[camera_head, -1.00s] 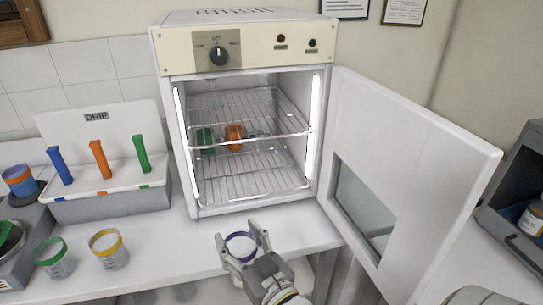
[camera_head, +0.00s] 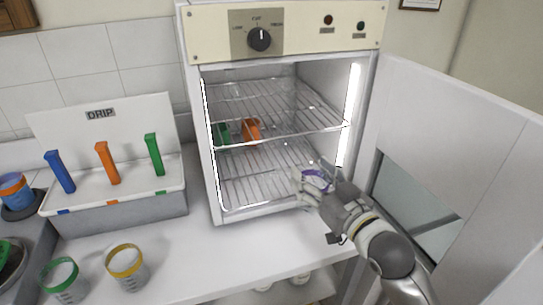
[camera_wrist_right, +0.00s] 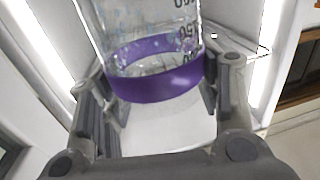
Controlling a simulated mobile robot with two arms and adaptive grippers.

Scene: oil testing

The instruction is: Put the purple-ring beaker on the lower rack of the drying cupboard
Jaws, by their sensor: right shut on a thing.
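The purple-ring beaker (camera_head: 316,180) is clear glass with a purple band. In the head view my right gripper (camera_head: 318,187) is shut on it, at the cupboard's front opening near the right side. The wrist view shows the band (camera_wrist_right: 155,77) between the fingers, with water drops on the glass. The drying cupboard (camera_head: 285,27) stands open. Its lower wire rack (camera_head: 262,186) has a bare front part, just left of the beaker. The upper rack (camera_head: 265,100) is above it. My left gripper is out of view.
A green (camera_head: 222,132) and an orange item (camera_head: 251,131) are inside the cupboard, toward the back left. The open door (camera_head: 460,130) is at the right. The drip stand (camera_head: 115,210), a green-ring beaker (camera_head: 63,280) and a yellow-ring beaker (camera_head: 126,266) are at the left.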

